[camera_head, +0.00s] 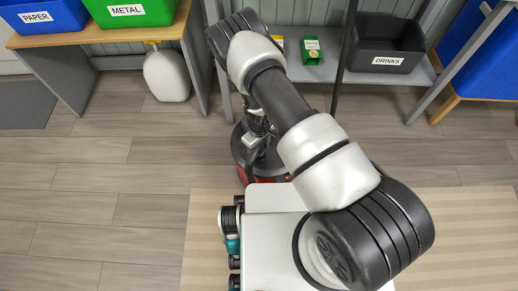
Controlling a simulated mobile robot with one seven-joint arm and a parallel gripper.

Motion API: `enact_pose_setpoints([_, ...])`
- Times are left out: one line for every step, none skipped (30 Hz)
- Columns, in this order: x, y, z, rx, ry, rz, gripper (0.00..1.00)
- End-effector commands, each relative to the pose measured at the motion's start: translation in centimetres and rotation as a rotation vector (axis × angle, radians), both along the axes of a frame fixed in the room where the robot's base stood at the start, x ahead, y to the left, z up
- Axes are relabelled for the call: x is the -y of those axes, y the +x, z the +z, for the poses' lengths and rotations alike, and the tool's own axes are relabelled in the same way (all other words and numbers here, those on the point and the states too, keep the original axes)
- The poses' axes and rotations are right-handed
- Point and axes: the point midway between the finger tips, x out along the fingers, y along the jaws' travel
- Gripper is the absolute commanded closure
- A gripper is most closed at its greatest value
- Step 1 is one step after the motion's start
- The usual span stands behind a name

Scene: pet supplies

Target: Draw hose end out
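A dark round canister-like body (240,153) with red at its lower edge (290,178) stands on the floor just beyond my base. My arm crosses the picture from bottom right to its elbow at top centre, then reaches down over this body. The end of my arm, with what looks like my gripper (257,152), is small and dark against it. Its fingers cannot be made out, nor whether they touch anything. A thin dark curved piece beside it may be hose, but I cannot tell it from the arm end. No hose end shows clearly.
A wooden table (95,40) at top left bears a blue PAPER bin (65,18) and a green METAL bin (112,20). A white jug (167,78) stands below. A grey shelf (410,75) holds a black DRINKS bin (385,45) and small boxes. The left floor is clear.

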Motion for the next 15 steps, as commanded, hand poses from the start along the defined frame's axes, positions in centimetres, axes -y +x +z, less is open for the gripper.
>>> enact_pose_setpoints([0.00,0.00,0.02,0.000,0.000,0.000,0.48])
enact_pose_setpoints([0.00,0.00,0.02,0.000,0.000,0.000,0.48])
enact_pose_setpoints([0.00,0.00,0.02,0.000,0.000,0.000,0.51])
enact_pose_setpoints([0.01,-0.01,0.02,0.000,0.000,0.000,0.56])
enact_pose_setpoints([0.00,0.00,0.03,0.000,0.000,0.000,0.61])
enact_pose_setpoints([0.00,0.00,0.03,0.000,0.000,0.000,0.68])
enact_pose_setpoints([0.00,0.00,0.03,0.000,0.000,0.000,0.73])
enact_pose_setpoints([0.01,-0.01,0.03,0.000,0.000,0.000,0.78])
enact_pose_setpoints([0.01,-0.01,0.03,0.000,0.000,0.000,0.85])
enact_pose_setpoints([0.00,-0.01,0.03,0.000,0.000,0.000,0.90])
enact_pose_setpoints([0.01,-0.01,0.03,0.000,0.000,0.000,0.93])
enact_pose_setpoints([0.00,0.00,0.05,0.000,0.000,0.000,0.93])
enact_pose_setpoints([0.00,0.00,0.09,0.000,0.000,0.000,0.93])
enact_pose_setpoints([0.01,0.01,0.17,0.000,0.000,0.000,0.93])
enact_pose_setpoints([0.00,0.01,0.32,0.000,0.000,0.000,0.93])
